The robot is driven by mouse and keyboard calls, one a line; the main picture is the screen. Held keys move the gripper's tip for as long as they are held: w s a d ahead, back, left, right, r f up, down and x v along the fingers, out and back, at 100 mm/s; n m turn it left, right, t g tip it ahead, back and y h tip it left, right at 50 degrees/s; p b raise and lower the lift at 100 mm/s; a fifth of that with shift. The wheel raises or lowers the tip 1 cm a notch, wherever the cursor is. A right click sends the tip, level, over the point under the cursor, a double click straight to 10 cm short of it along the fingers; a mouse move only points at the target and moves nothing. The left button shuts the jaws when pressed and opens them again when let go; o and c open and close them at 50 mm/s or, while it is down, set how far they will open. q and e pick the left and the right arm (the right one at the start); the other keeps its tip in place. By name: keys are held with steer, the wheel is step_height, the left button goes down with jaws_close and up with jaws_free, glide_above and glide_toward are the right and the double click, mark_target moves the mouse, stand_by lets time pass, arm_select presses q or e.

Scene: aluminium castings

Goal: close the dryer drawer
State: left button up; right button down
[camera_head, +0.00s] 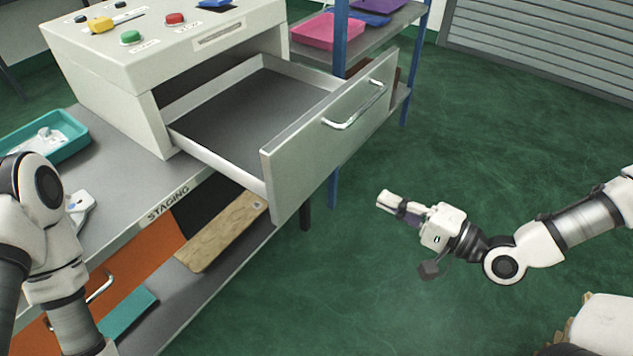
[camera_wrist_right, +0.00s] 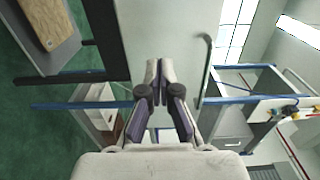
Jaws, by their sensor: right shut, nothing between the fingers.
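The dryer (camera_head: 120,85) is a white box with buttons on top, standing on the grey bench. Its drawer (camera_head: 290,125) is pulled well out and looks empty, with a grey floor. The drawer front has a silver bar handle (camera_head: 357,108). My right gripper (camera_head: 384,200) is shut and empty, in the air in front of the drawer front and apart from it in the head view. In the right wrist view, the shut fingers (camera_wrist_right: 160,70) point toward the drawer front (camera_wrist_right: 165,25), with the handle (camera_wrist_right: 206,70) to their right. My left arm shows at the left edge; its gripper is not seen.
A teal tray (camera_head: 75,147) with a casting stands on the bench at left. A wooden board (camera_head: 222,232) lies on the lower shelf. A blue-posted rack (camera_head: 338,50) with a pink tray (camera_head: 325,32) stands behind the drawer. The green floor at right is clear.

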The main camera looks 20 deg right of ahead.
steer(key=b, duration=0.3)
glide_toward(315, 165)
steer(key=x, duration=0.6)
steer(key=shift+w+a, duration=0.25)
steer(key=shift+w, duration=0.05)
steer(key=shift+w+a, duration=0.1)
steer(key=shift+w, duration=0.1)
steer(key=shift+w, duration=0.1)
